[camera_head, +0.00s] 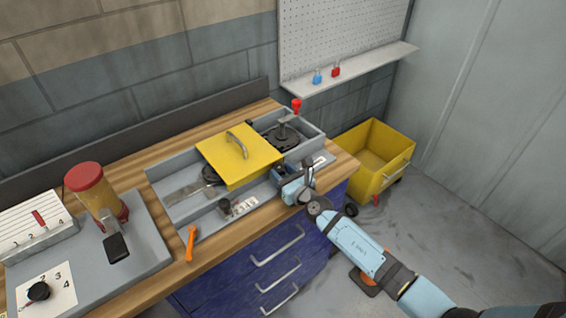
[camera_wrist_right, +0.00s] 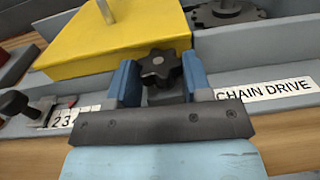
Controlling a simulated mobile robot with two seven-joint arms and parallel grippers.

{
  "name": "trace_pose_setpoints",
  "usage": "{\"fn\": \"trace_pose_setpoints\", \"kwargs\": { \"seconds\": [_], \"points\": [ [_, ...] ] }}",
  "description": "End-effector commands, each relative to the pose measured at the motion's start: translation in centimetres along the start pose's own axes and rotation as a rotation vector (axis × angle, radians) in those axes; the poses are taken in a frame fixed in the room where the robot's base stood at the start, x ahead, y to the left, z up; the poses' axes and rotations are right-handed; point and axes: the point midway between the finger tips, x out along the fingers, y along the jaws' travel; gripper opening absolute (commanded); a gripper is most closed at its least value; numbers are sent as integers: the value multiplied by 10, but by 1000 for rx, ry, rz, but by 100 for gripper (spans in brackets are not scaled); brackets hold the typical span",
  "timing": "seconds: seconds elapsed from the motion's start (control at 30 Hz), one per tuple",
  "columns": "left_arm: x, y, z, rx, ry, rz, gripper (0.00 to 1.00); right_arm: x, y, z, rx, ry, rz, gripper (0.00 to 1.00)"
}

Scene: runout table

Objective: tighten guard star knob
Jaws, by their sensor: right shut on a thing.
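The black star knob (camera_wrist_right: 160,68) sits at the front edge of the yellow guard (camera_wrist_right: 110,45), beside the CHAIN DRIVE label (camera_wrist_right: 270,89). My right gripper (camera_wrist_right: 158,82) has its blue fingers shut on the knob, one on each side. In the head view my right gripper (camera_head: 283,174) reaches the front of the grey housing, just right of the yellow guard (camera_head: 240,170), and hides the knob. The guard lies over the middle of the housing, with a metal handle (camera_head: 238,144) on top. My left gripper is not in view.
The grey housing (camera_head: 160,184) sits on the wooden bench, with a dark sprocket (camera_head: 284,138) and a red-knobbed lever (camera_head: 297,105). An orange tool (camera_head: 190,243) and a red-capped jar (camera_head: 90,190) are left. A yellow bin (camera_head: 352,140) stands right.

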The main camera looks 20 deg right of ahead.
Motion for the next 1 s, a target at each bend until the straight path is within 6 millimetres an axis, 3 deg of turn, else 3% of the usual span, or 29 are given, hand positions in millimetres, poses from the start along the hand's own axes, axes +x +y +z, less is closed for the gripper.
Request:
{"fn": "trace_pose_setpoints", "kwargs": {
  "seconds": [0.03, 0.27, 0.6, 1.0],
  "points": [
    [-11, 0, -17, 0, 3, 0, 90, 0, 3, 8, 5, 5, -31, 21],
    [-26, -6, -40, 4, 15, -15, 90, 0, 6, 4, 5, 3, -183, 22],
    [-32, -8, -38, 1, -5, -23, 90, 1, 7, 0, 1, 2, -344, 22],
    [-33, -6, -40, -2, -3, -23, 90, 1, 7, -1, 1, 1, -381, 22]
  ]
}}
